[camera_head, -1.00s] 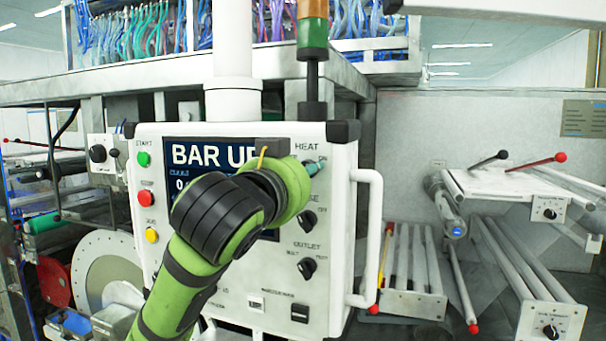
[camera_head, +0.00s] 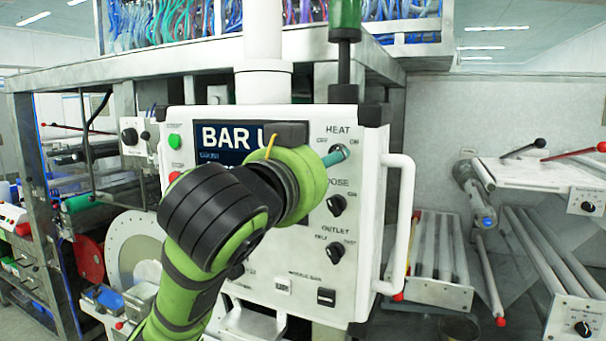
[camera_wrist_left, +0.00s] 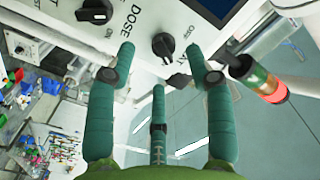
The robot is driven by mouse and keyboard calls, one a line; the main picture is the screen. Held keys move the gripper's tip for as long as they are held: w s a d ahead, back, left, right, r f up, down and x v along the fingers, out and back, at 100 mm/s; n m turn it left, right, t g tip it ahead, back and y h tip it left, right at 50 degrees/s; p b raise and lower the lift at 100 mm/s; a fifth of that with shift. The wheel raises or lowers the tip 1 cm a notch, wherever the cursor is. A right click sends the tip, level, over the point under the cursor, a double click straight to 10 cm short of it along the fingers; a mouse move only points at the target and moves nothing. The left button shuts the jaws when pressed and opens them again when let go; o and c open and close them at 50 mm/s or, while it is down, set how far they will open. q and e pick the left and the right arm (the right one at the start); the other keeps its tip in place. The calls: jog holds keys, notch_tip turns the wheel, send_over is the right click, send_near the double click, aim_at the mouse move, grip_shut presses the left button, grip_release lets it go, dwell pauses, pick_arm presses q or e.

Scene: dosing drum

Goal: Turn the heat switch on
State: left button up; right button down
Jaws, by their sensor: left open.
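The heat switch, a black rotary knob (camera_wrist_left: 163,43), sits on the white control panel (camera_head: 365,275). In the head view it is hidden behind my fingers under the HEAT label. My left gripper (camera_wrist_left: 160,48) is open in front of the panel. In the left wrist view, the knob shows between its two upper teal fingertips, with the third finger below. I cannot tell whether any finger touches the knob. In the head view, a teal fingertip of my left gripper (camera_head: 337,155) shows just below HEAT. My right gripper is not in view.
The DOSE knob (camera_head: 336,205) and OUTLET knob (camera_head: 335,252) sit below HEAT. A white handle (camera_head: 405,225) stands out at the panel's right edge. A green and dark signal post (camera_head: 344,40) rises above it. Racks with rollers (camera_head: 440,260) stand to the right.

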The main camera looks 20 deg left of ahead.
pick_arm(q)
jog(key=s, duration=0.7)
jog(key=shift+a, duration=0.25)
jog(key=shift+w+d+f, duration=0.1)
